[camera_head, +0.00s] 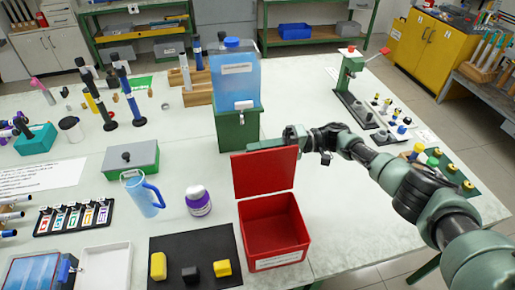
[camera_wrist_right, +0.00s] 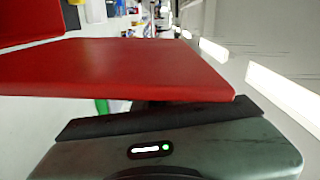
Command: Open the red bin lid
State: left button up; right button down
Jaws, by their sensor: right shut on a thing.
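The red bin (camera_head: 273,232) stands near the front edge of the white table, open at the top. Its red lid (camera_head: 264,172) stands roughly upright at the bin's back edge. In the right wrist view the lid (camera_wrist_right: 120,68) is a broad red panel directly in front of the gripper. My right gripper (camera_head: 291,140) is at the lid's upper right edge and shut on it; the fingertips are partly hidden by the lid. The bin's inside looks empty in the head view. My left gripper is not in view.
A blue water dispenser (camera_head: 235,80) on a green stand is behind the lid. A purple-and-white jar (camera_head: 198,201) and a black mat (camera_head: 200,250) with small blocks lie left of the bin. The table right of the bin is clear.

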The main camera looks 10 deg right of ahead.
jog(key=c, duration=1.5)
grip_release()
jog(key=shift+d, duration=0.15)
jog(key=shift+d+f+b, duration=0.1)
jog(key=shift+d+b, duration=0.25)
jog(key=d+b, duration=0.3)
jog(key=d, duration=0.4)
jog(key=shift+w, duration=0.1)
jog(key=shift+a, duration=0.1)
